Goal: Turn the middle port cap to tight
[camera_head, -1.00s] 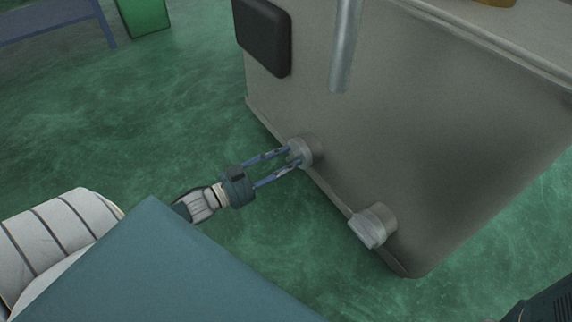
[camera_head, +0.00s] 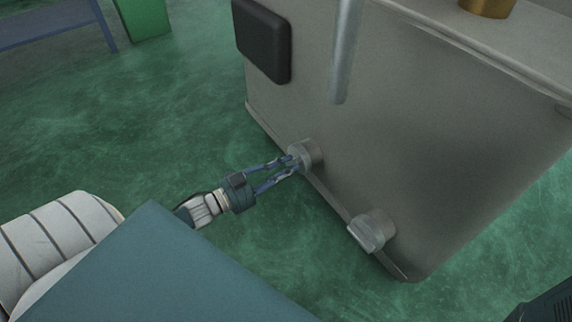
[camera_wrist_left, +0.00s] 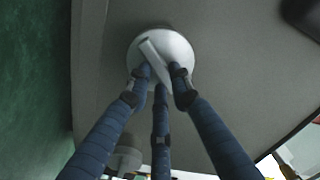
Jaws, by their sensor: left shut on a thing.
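A round grey port cap (camera_head: 311,152) with a raised grip bar sits low on the side of a large grey box. My left gripper (camera_head: 293,161) reaches it from the left and is shut on its bar. In the left wrist view the pale cap (camera_wrist_left: 178,46) is seen face on, its bar slanting from upper left to lower right between my blue fingertips (camera_wrist_left: 160,76). The fingertips hide the bar's lower end. A second cap (camera_head: 372,229) is lower right on the same side, untouched. My right gripper is out of view.
The grey box (camera_head: 440,150) fills the right. A black panel (camera_head: 263,40) and a metal pipe (camera_head: 345,55) are above the caps. A brass-coloured part (camera_head: 487,6) stands on top. The green floor (camera_head: 150,130) at left is clear.

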